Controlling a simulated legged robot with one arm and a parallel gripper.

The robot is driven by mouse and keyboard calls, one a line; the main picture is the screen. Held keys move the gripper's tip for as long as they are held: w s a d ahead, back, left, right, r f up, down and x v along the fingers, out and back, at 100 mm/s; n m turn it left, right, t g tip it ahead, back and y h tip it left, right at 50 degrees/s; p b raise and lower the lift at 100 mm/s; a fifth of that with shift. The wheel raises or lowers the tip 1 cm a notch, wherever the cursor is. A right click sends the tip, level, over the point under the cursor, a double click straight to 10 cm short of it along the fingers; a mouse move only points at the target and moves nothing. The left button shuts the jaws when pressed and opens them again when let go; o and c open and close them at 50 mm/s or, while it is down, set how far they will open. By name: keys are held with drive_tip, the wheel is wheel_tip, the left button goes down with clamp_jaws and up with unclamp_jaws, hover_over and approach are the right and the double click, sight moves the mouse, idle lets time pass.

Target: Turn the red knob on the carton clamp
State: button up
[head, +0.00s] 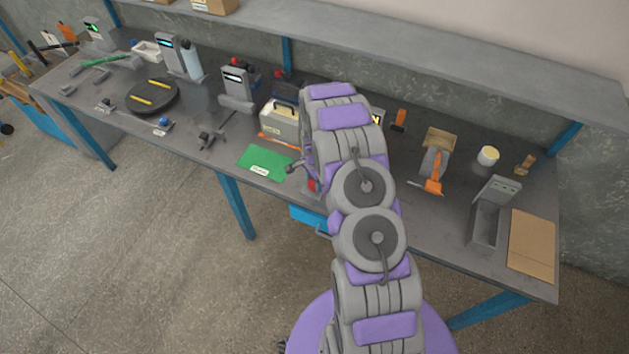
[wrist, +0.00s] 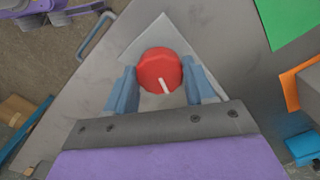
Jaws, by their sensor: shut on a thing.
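The red knob (wrist: 160,66) is round, with a short white mark pointing toward the bottom of the wrist view. It sits on a pale grey plate (wrist: 150,38), which looks like part of the carton clamp. My gripper (wrist: 158,73) has its two blue-grey fingers on either side of the knob and is shut on it. In the head view my arm hides the gripper and most of the clamp. Only a small red patch (head: 312,185) shows beside the arm, and I cannot tell if it is the knob.
A green mat (head: 265,162) and a beige case (head: 279,121) lie left of my arm on the grey bench. An orange-handled scoop (head: 434,186), a grey bin (head: 486,224) and a flat cardboard sheet (head: 532,244) are to the right. A shelf (head: 450,62) runs above the back.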

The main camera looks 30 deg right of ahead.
drive_tip(key=shift+w+d+r, duration=0.1)
drive_tip(key=shift+w+r, duration=0.1)
drive_tip(key=shift+w, duration=0.05)
drive_tip(key=o, duration=1)
drive_tip(key=shift+s+f, duration=0.15)
drive_tip(key=shift+o, duration=0.2)
wheel_tip(320, 180, up, 17)
drive_tip(key=shift+p, duration=0.35)
